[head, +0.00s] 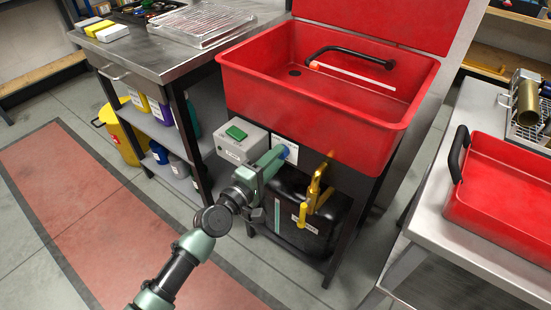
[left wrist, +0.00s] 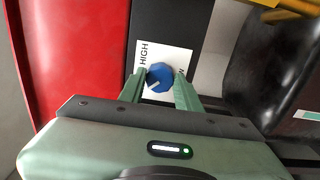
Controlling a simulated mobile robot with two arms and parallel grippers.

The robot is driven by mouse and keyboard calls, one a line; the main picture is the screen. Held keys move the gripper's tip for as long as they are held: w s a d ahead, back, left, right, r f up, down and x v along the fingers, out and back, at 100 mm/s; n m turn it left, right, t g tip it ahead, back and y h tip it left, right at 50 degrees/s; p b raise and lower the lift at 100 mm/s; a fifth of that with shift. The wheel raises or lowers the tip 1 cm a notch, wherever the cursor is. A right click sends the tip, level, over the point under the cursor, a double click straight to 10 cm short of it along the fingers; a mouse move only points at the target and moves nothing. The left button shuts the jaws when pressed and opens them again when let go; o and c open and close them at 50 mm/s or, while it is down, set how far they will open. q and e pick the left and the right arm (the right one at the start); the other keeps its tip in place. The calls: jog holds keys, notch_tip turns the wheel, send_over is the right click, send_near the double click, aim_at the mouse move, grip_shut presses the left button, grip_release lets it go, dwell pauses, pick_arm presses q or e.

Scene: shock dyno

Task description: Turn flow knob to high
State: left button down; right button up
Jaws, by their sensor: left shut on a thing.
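The blue flow knob (left wrist: 160,77) sits on a white label (left wrist: 178,54) on a dark panel. HIGH is printed at the label's upper left; a word at the right is mostly hidden by a finger. A pale mark on the knob points to the lower left in the left wrist view. My left gripper (left wrist: 161,82) is shut on the knob, one green finger on each side. In the head view my left gripper (head: 284,154) reaches the panel below the red sink, and its fingers mostly hide the knob. My right gripper is in neither view.
The red sink (head: 250,83) overhangs the panel. A grey box with a green button (head: 236,132) is just left of my gripper. A yellow valve handle (head: 316,190) and a black tank (head: 335,215) are to the right. The floor in front is clear.

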pick_arm(q)
jog(key=c, duration=1)
grip_release()
jog(key=v, duration=0.8)
jog(key=shift+f, duration=0.1)
